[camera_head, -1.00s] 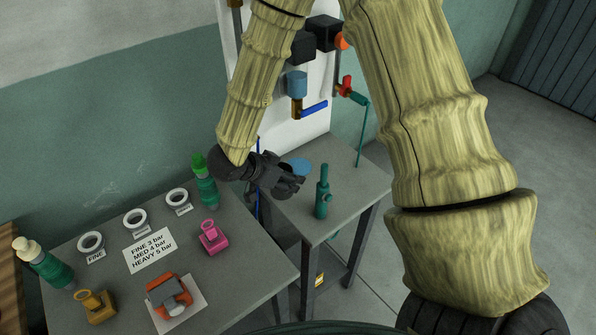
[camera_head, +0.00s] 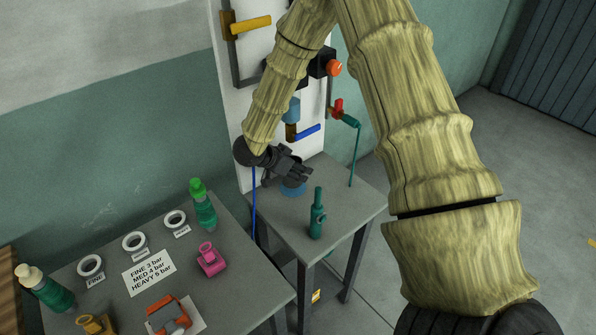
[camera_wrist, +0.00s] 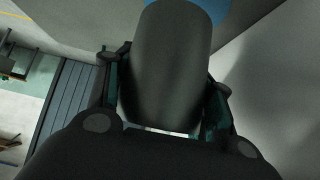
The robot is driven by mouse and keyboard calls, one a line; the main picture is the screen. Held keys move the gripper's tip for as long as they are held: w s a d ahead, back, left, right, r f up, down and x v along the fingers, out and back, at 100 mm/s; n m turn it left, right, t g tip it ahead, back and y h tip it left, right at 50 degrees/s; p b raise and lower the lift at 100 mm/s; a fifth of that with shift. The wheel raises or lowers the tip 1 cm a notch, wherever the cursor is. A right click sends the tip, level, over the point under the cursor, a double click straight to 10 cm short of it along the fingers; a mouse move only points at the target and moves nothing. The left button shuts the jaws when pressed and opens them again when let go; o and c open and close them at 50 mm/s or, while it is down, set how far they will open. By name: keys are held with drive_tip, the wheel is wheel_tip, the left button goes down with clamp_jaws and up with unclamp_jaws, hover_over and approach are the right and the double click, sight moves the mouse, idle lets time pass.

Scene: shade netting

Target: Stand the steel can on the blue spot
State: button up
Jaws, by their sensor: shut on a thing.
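The steel can (camera_wrist: 170,65) is a dark grey cylinder between the fingers in the wrist view. My gripper (camera_wrist: 165,105) is shut on its sides. In the head view my gripper (camera_head: 300,173) is above the small grey table, and the can cannot be told apart from the dark fingers. The blue spot (camera_head: 292,190) is a flat disc on that table, partly covered by the gripper. A blue patch of it (camera_wrist: 215,8) shows beyond the can's far end in the wrist view. Whether the can touches the table cannot be told.
A teal bottle-like fitting (camera_head: 317,215) stands on the small table in front of the spot. A white panel (camera_head: 230,110) with valves and pipes rises behind. A larger table (camera_head: 225,290) at the left holds bottles, rings and a label.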

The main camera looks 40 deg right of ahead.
drive_tip(key=shift+w+d, duration=0.3)
drive_tip(key=shift+d, duration=0.05)
drive_tip(key=shift+w+d+f+p, duration=0.1)
drive_tip(key=shift+d+f+p, duration=0.05)
drive_tip(key=shift+f+p, duration=0.7)
drive_tip(key=shift+f, duration=0.95)
drive_tip(key=shift+f, duration=0.15)
drive_tip(key=o, duration=1.1)
drive_tip(key=shift+o, duration=0.2)
drive_tip(key=b+v, duration=0.2)
drive_tip(key=v, duration=1)
drive_tip(key=shift+b, duration=0.3)
